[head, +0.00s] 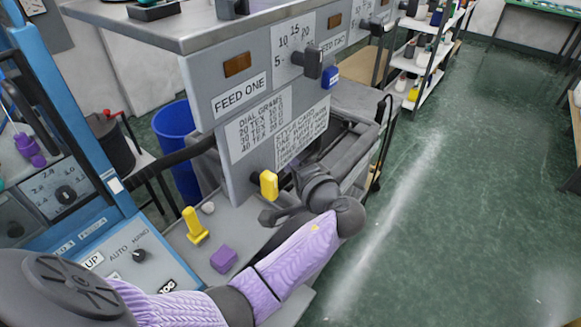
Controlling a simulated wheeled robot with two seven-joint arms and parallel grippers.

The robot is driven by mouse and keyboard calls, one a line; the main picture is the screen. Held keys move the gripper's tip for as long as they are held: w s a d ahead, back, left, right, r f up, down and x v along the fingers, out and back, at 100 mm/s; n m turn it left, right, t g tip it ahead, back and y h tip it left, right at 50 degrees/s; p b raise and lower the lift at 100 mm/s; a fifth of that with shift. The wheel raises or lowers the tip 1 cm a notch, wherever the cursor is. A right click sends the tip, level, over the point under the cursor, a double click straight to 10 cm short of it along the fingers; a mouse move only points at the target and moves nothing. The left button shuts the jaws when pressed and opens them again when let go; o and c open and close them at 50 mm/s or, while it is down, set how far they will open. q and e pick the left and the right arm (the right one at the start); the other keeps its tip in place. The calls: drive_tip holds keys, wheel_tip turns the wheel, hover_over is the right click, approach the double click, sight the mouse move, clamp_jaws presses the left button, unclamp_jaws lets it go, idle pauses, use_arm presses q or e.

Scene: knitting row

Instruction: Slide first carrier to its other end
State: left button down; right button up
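I cannot tell for sure which part is the first carrier. A yellow block-shaped handle (268,185) stands at the lower edge of the grey panel marked FEED ONE (240,93). My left arm reaches in from the lower left in a lilac knitted sleeve. Its dark gripper (281,201) is close to the yellow handle, on its right and below it. Contact between them is not clear, and the fingers are too dark and small to read. The machine's dark bed (352,128) lies behind the gripper, partly hidden by the panel. My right gripper is not in view.
A yellow upright piece (194,226) and a purple block (223,259) stand on the grey ledge left of my forearm. The panel bears a dark knob (311,63) and a blue piece (331,77). A blue bin (177,130) stands behind. Green floor is clear at right.

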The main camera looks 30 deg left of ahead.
use_arm(q)
wheel_tip(320, 180, up, 6)
drive_tip(key=p, duration=0.4)
drive_tip(key=shift+r, duration=0.1)
drive_tip(key=shift+r+p, duration=0.15)
drive_tip(key=shift+p, duration=0.15)
drive_tip(key=shift+w+r, duration=0.1)
drive_tip(key=shift+r, duration=0.05)
drive_tip(key=c, duration=0.6)
unclamp_jaws()
drive_tip(key=shift+d+f, duration=0.15)
drive_tip(key=shift+f, duration=0.05)
drive_tip(key=b, duration=0.2)
approach(299, 146)
drive_tip(key=shift+x, duration=1.25)
